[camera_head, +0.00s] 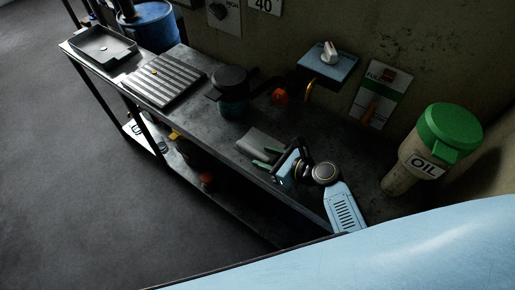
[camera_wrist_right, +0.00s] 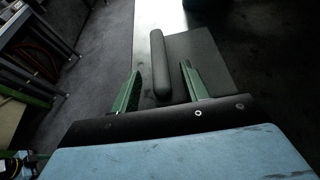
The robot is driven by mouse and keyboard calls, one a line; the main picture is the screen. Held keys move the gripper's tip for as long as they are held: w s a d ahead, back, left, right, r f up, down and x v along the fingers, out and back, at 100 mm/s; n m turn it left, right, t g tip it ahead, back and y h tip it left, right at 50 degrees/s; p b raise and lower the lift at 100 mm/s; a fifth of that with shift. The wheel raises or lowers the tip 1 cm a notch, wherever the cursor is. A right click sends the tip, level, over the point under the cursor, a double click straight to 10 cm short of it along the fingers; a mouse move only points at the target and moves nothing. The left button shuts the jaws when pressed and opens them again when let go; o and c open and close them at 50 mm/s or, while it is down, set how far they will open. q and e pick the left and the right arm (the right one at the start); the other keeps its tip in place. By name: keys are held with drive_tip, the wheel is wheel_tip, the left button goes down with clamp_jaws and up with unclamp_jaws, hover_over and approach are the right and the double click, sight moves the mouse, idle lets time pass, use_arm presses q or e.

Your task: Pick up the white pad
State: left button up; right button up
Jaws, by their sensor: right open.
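The white pad (camera_head: 262,141) looks pale grey in the dim light and lies at the front edge of the dark worktop. In the right wrist view the pad (camera_wrist_right: 204,52) is a flat sheet with a thick rounded roll along one side. My right gripper (camera_head: 266,158) is at the pad's near right side, its green fingers apart. In the right wrist view the open right gripper (camera_wrist_right: 161,88) has the rolled edge between its fingers. I cannot tell whether either finger touches it. My left gripper is not in view.
A dark pot (camera_head: 232,90) stands behind the pad, with a ribbed board (camera_head: 165,76) and a shallow tray (camera_head: 103,46) farther left. A green-lidded oil container (camera_head: 428,150) stands at the right. Open floor (camera_head: 90,190) lies in front.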

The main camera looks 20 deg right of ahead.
drive_tip(key=shift+w+a+f, duration=0.25)
drive_tip(key=shift+w+a, duration=0.05)
drive_tip(key=shift+w, duration=0.15)
clamp_jaws()
drive_tip(key=shift+r, duration=0.1)
